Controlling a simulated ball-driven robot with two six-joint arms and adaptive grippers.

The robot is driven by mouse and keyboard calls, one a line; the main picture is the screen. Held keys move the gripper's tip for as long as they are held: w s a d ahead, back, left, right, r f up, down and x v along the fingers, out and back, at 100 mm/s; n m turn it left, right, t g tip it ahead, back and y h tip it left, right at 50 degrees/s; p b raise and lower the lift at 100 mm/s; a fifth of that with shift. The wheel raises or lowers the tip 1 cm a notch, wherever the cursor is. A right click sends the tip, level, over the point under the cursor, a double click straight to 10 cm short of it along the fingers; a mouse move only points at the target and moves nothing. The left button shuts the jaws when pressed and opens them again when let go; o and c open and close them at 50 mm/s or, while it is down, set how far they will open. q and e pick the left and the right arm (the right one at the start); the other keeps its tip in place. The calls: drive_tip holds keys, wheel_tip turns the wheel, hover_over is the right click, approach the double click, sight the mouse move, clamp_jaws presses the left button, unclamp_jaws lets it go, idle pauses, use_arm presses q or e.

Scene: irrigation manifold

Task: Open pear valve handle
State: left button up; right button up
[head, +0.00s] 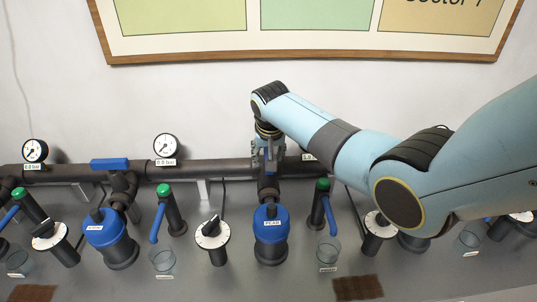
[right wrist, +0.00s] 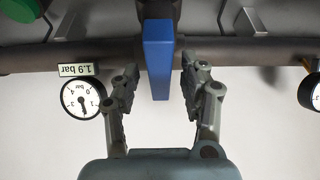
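The blue pear valve handle (right wrist: 158,60) shows in the right wrist view. It points across the dark pipe, not along it. My right gripper (right wrist: 159,85) is open, with one finger on each side of the handle and a narrow gap on both sides. In the head view my right gripper (head: 268,152) is at the pipe above the blue-topped canister labelled PEAR (head: 271,225), and it hides the handle there. My left gripper is not in view.
A gauge labelled 1.9 bar (right wrist: 80,98) is close to one finger. The dark pipe (head: 222,168) runs along the wall. Another valve's blue handle (head: 110,164) lies along the pipe at left. Green-topped posts (head: 171,208), white dials (head: 212,234) and glass cups (head: 162,260) stand below.

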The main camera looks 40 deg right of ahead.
drive_tip(key=shift+r, duration=0.1)
drive_tip(key=v, duration=1.1)
drive_tip(key=shift+r, duration=0.4)
drive_tip(key=shift+s+a, duration=0.1)
wheel_tip(320, 180, up, 3)
drive_tip(key=shift+p, duration=1.05)
